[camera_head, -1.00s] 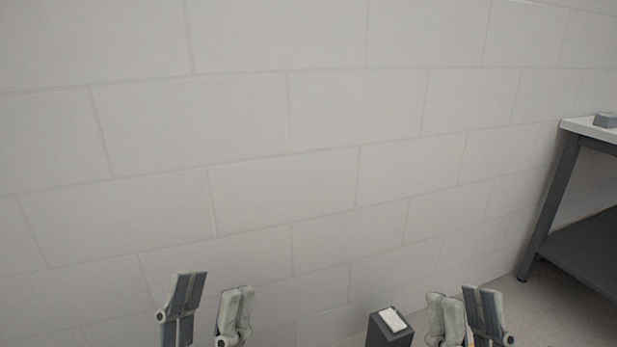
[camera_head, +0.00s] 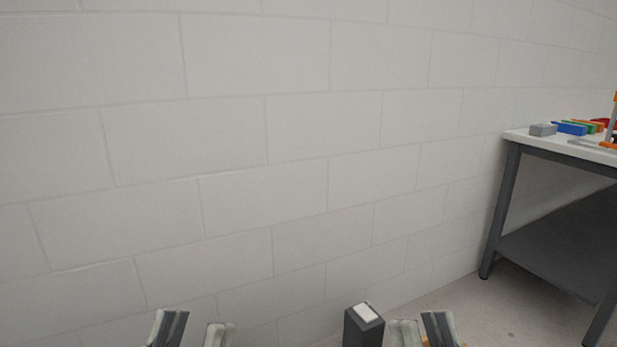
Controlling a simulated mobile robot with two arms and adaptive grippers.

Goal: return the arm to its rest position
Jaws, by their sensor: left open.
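My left gripper (camera_head: 192,332) shows at the bottom edge, left of centre. Its two fingers stand apart with nothing between them. My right gripper (camera_head: 422,331) shows at the bottom edge, right of centre. Its fingertips are close together in this view, and I see nothing held in them. Both grippers point up in the picture, and their lower parts and arms are cut off by the frame's bottom edge.
A dark grey post (camera_head: 363,332) with a white top stands just left of my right gripper. A white-topped table (camera_head: 522,139) at right carries a grey block (camera_head: 543,130), a blue piece (camera_head: 571,128) and other coloured items. A block wall (camera_head: 250,130) fills the background.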

